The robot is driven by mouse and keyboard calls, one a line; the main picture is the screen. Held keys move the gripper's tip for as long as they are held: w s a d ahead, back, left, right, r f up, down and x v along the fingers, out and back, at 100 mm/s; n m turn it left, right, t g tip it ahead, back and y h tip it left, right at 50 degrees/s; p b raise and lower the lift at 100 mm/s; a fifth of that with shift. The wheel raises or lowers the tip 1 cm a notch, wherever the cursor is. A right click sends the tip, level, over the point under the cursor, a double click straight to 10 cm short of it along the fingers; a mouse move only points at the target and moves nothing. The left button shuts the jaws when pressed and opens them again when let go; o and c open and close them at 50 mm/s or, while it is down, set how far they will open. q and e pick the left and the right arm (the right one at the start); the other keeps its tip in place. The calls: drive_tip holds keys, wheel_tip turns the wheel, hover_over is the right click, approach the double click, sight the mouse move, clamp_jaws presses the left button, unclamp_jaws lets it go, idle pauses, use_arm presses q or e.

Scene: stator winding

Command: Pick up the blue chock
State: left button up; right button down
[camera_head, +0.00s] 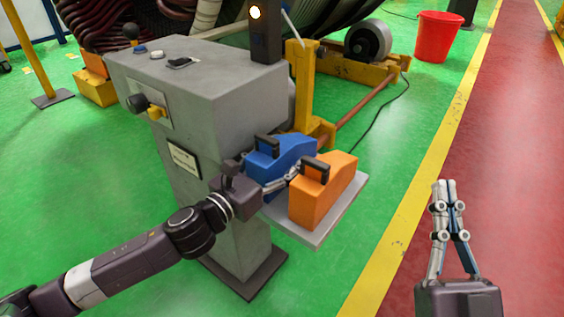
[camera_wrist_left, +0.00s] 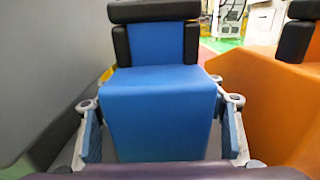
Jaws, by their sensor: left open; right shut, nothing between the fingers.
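The blue chock (camera_head: 278,155), a wedge block with a black handle, sits on a grey shelf (camera_head: 313,238) on the side of the grey cabinet. My left gripper (camera_head: 268,181) is at the near end of the chock, its fingers partly hidden in the head view. In the left wrist view the blue chock (camera_wrist_left: 160,107) stands between the open fingers of my left gripper (camera_wrist_left: 161,128), one finger on each side. Gaps show beside the fingertips, and I cannot tell if either touches. My right gripper (camera_head: 444,190) is shut and empty above the red walkway.
An orange chock (camera_head: 322,193) with a black handle stands close to the right of the blue one; it also shows in the left wrist view (camera_wrist_left: 272,100). The grey cabinet (camera_head: 205,85) rises close on the left. A red bucket (camera_head: 437,38) stands far back.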

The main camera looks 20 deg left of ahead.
use_arm(q)
drive_tip(key=shift+w+d, duration=0.15)
drive_tip(key=shift+w, duration=0.1)
drive_tip(key=c, duration=1.3)
drive_tip(key=shift+r, duration=0.15)
drive_tip(key=shift+c, duration=0.4)
